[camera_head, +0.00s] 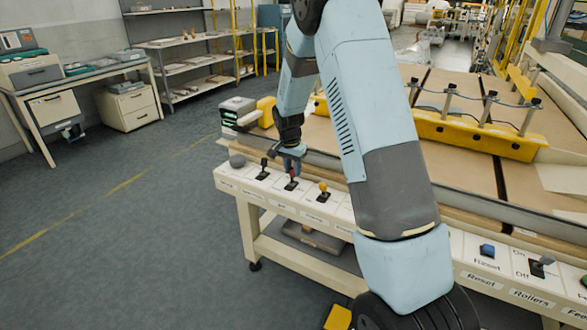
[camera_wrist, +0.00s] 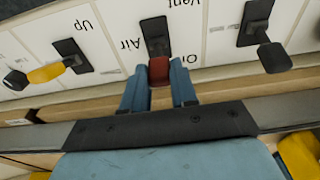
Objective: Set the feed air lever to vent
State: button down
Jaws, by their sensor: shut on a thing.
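The feed air lever has a red knob (camera_wrist: 159,70) and a dark slotted base (camera_wrist: 155,36). In the wrist view its base stands between printed words that read upside down: "Air", "Vent" on the far side and "On" nearer to me. The knob leans toward my gripper, on the "On" side. My gripper (camera_wrist: 158,88) is shut on the red knob, with one blue finger on each side of it. In the head view my gripper (camera_head: 292,160) is over the control strip, at the red lever (camera_head: 291,184).
A yellow lever (camera_head: 323,189) and a black lever (camera_head: 263,168) stand close on either side along the white control strip (camera_head: 345,210). A blue button (camera_head: 487,250) and another switch (camera_head: 541,265) sit farther right. Floor in front of the left end is clear.

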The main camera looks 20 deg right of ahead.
aim_at(292, 180)
jog(key=shift+s+a+f+t+h, duration=0.2)
jog(key=shift+s+a+t+h, duration=0.65)
jog(key=shift+t+h, duration=0.15)
jog(key=shift+s+a+f+t+h, duration=0.2)
jog(key=shift+s+a+t+h, duration=0.2)
jog(key=shift+t+h, duration=0.4)
jog(key=shift+s+f+t+h, duration=0.1)
jog(key=shift+s+t+h, duration=0.15)
jog(key=shift+t+h, duration=0.15)
jog(key=c, duration=1.2)
grip_release()
jog(key=o, duration=0.3)
jog(key=shift+w, duration=0.1)
jog(key=shift+a, duration=0.1)
jog(key=shift+a+r, duration=0.2)
jog(key=shift+r, duration=0.3)
jog(key=v, duration=1.2)
jog(key=shift+s+a+r, duration=0.1)
jog(key=shift+s+r, duration=0.15)
jog(key=shift+s, duration=0.05)
